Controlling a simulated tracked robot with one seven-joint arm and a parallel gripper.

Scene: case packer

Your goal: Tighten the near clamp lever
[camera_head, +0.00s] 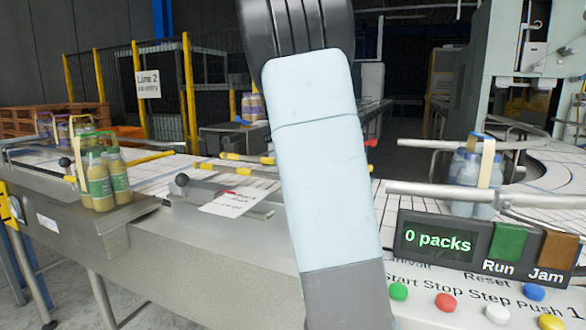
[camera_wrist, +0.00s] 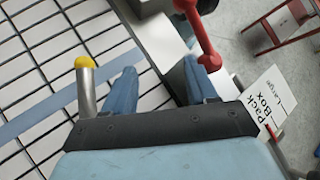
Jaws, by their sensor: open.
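A red lever (camera_wrist: 203,38) with rounded ends shows at the top of the wrist view. Its lower end overlaps the tip of my right finger; I cannot tell whether they touch. My gripper (camera_wrist: 160,70) is open, its two blue fingers apart with a pale grey edge of the machine seen between them. Nothing is held. A metal post with a yellow knob (camera_wrist: 85,63) stands just left of the left finger. In the head view my arm hides the gripper, and a small red knob (camera_head: 371,143) shows right of the arm. I cannot tell whether this is the same lever.
A "Pack Box Large" card (camera_wrist: 272,100) is at the right. A gridded conveyor (camera_wrist: 50,35) fills the left. In the head view, bottle packs stand at left (camera_head: 110,182) and right (camera_head: 465,178). A button panel with a "0 packs" display (camera_head: 438,240) is at front right.

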